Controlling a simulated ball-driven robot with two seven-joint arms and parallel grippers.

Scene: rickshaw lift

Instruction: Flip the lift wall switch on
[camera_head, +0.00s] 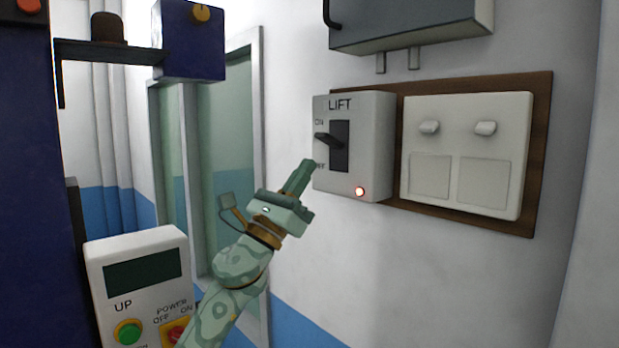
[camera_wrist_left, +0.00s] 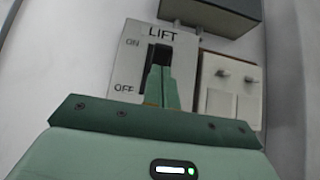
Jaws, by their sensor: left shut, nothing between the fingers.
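The lift switch box (camera_head: 378,150) is a light grey wall box lettered LIFT, with ON above and OFF below. Its dark lever (camera_head: 327,140) sticks out from a black slot, and its tip is nearer the ON label; a red lamp glows at the lower right of the box. My left gripper (camera_head: 306,166) is shut and empty, just left of and below the lever, by the OFF label. In the left wrist view the gripper's fingers (camera_wrist_left: 161,88) cover the lower part of the switch box (camera_wrist_left: 186,78). My right gripper is not in view.
A white panel with two rocker knobs (camera_head: 470,197) sits right of the switch on a brown board (camera_head: 537,150). A grey box (camera_head: 410,30) hangs above. A white control box (camera_head: 133,240) with UP and POWER buttons stands lower left. A framed glass door (camera_head: 222,150) is behind my left arm.

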